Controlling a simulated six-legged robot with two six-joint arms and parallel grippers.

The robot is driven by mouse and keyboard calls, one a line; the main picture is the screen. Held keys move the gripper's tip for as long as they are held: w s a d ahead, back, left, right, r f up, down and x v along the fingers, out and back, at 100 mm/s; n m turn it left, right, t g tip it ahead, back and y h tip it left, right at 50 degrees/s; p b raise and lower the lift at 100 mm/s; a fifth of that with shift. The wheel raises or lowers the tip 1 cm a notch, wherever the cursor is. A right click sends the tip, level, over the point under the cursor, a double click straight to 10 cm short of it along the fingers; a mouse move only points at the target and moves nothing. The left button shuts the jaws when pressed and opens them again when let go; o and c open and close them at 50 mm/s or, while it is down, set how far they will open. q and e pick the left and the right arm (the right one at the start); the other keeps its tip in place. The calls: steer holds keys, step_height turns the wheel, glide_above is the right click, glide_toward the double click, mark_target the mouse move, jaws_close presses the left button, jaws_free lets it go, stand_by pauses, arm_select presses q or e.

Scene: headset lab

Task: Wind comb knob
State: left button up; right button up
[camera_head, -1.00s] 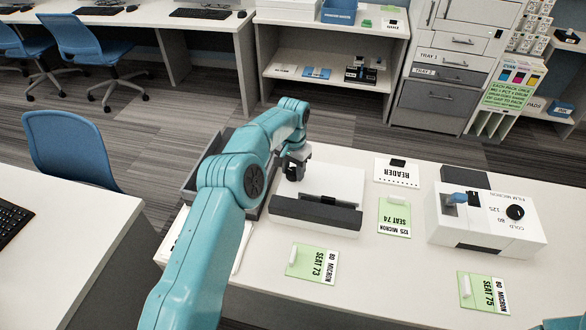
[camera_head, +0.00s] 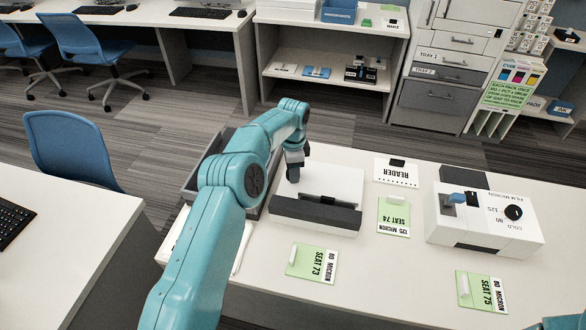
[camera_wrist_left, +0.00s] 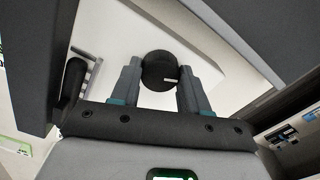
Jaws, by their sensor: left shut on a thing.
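The comb machine (camera_head: 336,182) is a white box with a dark grey front bar, standing on the white table. Its black round knob (camera_wrist_left: 158,66) shows in the left wrist view, with a short white mark pointing to the right. My left gripper (camera_head: 293,172) is at the back left corner of the machine in the head view. In the left wrist view, my left gripper (camera_wrist_left: 160,84) has its two fingers on either side of the knob, shut on it. In the head view the gripper mostly hides the knob. My right gripper is not in view.
A dark grey tray (camera_head: 198,178) lies left of the machine, partly behind my arm. To the right are a READER card (camera_head: 396,172), a green SEAT 74 card (camera_head: 394,216) and a white laminator (camera_head: 480,222). Green SEAT 73 (camera_head: 313,263) and SEAT 75 (camera_head: 481,292) cards lie nearer.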

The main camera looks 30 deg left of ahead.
arm_select(q)
steer(key=shift+r+m, duration=0.1)
steer(key=shift+m, duration=1)
steer(key=o, duration=1)
steer(key=shift+o, duration=0.2)
step_height(320, 180, up, 7)
steer(key=shift+r, duration=0.2)
step_height(320, 180, up, 9)
steer(key=p, duration=0.4)
steer(key=shift+p, duration=0.35)
